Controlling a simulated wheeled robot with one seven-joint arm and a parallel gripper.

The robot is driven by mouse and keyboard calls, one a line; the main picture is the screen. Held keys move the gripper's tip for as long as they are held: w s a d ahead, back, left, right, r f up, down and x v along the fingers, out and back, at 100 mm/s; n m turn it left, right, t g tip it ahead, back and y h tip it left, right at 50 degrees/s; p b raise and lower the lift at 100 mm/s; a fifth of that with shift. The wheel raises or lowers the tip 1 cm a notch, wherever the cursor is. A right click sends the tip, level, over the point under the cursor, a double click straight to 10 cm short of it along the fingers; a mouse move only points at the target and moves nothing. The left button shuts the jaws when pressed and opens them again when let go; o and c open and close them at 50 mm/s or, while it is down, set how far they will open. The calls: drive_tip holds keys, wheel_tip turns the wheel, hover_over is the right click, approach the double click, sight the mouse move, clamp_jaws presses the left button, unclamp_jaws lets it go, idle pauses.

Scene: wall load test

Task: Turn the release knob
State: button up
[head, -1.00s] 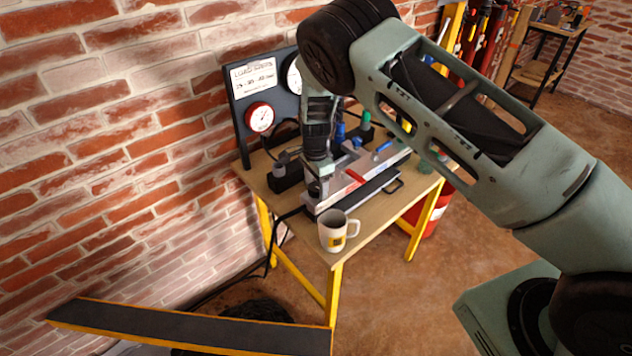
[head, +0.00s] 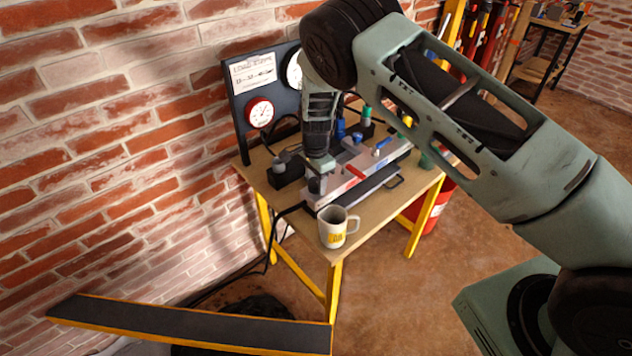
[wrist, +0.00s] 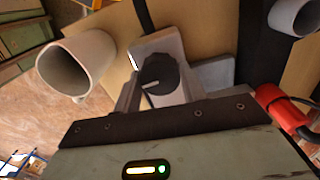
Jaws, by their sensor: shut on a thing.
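The release knob (wrist: 158,74) is black and round with a white pointer line, and sits on a light grey block in the wrist view. The pointer line lies roughly sideways, toward the left. My gripper (wrist: 157,84) has one finger on each side of the knob and is shut on it. In the head view my gripper (head: 317,184) is at the near left end of the metal test device (head: 348,178) on the bench. The knob is mostly hidden there by my gripper.
A white mug (head: 333,228) stands close to my gripper at the bench's front corner; it also shows in the wrist view (wrist: 76,66). A gauge panel (head: 258,92) rises behind. A red cylinder (wrist: 284,110) lies close on the right in the wrist view.

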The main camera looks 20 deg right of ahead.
drive_tip(key=n+b, duration=0.3)
drive_tip(key=n, duration=0.1)
drive_tip(key=shift+f, duration=0.15)
drive_tip(key=n+b, duration=0.2)
drive_tip(key=n, duration=0.2)
drive_tip(key=shift+n, duration=0.3)
drive_tip(key=n+b, duration=0.2)
drive_tip(key=n, duration=0.2)
drive_tip(key=shift+r+n+b, duration=0.2)
drive_tip(key=shift+n+b, duration=0.45)
drive_tip(key=shift+n, duration=1.55)
drive_tip(key=o, duration=1)
